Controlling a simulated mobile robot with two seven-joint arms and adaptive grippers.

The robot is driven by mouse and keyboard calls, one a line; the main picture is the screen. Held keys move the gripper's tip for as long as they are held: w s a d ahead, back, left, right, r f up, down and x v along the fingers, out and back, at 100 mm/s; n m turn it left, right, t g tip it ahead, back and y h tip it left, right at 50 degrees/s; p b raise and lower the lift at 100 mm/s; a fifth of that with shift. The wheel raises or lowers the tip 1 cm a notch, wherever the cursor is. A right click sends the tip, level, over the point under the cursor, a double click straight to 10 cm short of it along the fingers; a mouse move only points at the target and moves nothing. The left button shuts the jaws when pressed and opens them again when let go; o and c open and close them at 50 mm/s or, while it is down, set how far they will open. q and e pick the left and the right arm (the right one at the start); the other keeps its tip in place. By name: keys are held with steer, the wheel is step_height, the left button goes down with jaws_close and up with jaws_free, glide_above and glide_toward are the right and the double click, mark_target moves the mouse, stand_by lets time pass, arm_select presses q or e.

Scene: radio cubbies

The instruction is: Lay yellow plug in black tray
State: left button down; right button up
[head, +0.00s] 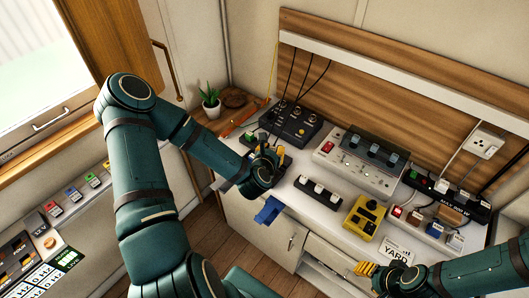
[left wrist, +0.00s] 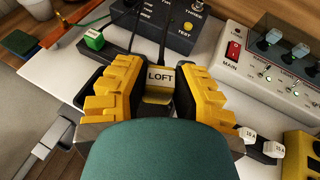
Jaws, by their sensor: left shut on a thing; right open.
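My left gripper (head: 272,160) is over the left part of the white worktop, in front of the black switch box. In the left wrist view its yellow fingers (left wrist: 160,88) are shut on a plug with yellow edges (left wrist: 160,98) and a pale label reading LOFT. A black cord runs up from behind the plug. In the head view the plug is mostly hidden by the gripper. A low black thing, seemingly the black tray (left wrist: 112,58), lies beside it, with a green plug (left wrist: 93,39) at its left end. My right gripper (head: 364,268) is open and empty at the front right.
The black switch box (head: 293,122) stands behind the left gripper. A grey panel (head: 355,165), a black fuse strip (head: 318,193) and a yellow meter (head: 365,218) stand right of it. A black power strip (head: 468,203) and several plugs fill the right end. A potted plant (head: 210,101) stands back left.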

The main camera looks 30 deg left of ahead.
arm_select(q)
steer(key=shift+w+a, duration=0.1)
steer(key=shift+a, duration=0.25)
step_height(320, 180, down, 5)
steer(key=shift+f+b, duration=0.15)
steer(key=shift+b, duration=0.4)
steer(key=shift+f+b, duration=0.35)
steer(key=shift+f, duration=1.75)
steer(key=c, duration=0.9)
jaws_free()
steer(key=shift+f, duration=0.15)
steer(key=shift+o, duration=0.2)
